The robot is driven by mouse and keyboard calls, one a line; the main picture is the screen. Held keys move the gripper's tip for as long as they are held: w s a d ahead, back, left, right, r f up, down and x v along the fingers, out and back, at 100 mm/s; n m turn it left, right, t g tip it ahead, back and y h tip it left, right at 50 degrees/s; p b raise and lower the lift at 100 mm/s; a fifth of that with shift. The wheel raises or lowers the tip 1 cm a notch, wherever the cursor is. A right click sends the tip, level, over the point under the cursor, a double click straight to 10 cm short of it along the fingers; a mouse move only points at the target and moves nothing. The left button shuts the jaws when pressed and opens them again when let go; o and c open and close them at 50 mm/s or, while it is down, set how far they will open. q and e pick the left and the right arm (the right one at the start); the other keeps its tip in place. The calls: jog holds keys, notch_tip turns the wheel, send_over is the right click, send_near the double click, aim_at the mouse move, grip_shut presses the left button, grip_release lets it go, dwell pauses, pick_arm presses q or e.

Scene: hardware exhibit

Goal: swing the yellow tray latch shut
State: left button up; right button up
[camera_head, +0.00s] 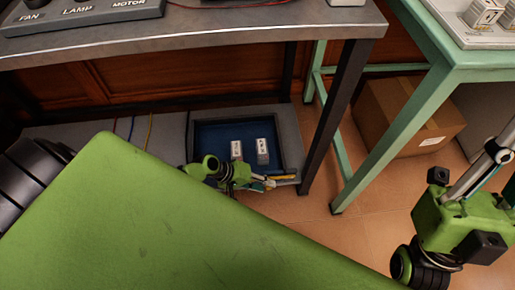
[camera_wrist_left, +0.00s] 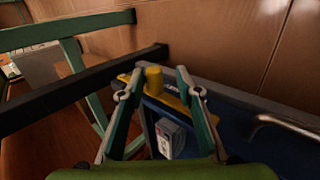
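The dark tray (camera_head: 281,136) with a blue floor sits on the low shelf under the workbench, holding two pale blocks (camera_head: 262,150). The yellow latch (camera_head: 281,178) is at the tray's near right corner. It also shows in the left wrist view as a yellow bar with an upright knob (camera_wrist_left: 154,78). My left gripper (camera_head: 266,183) is at this corner, beside the latch. In the left wrist view, its two fingers (camera_wrist_left: 154,84) are apart, with the knob seen between them; contact cannot be told. The big green arm link hides part of the shelf.
The workbench top (camera_head: 200,45) overhangs the tray, and its dark leg (camera_head: 337,115) stands just right of the latch. A green-framed table (camera_head: 400,135) and a cardboard box (camera_head: 400,115) are farther right. Tiled floor (camera_head: 300,210) is open in front.

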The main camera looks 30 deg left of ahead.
pick_arm(q)
jog(key=v, duration=1.2)
jog(key=shift+f, duration=0.1)
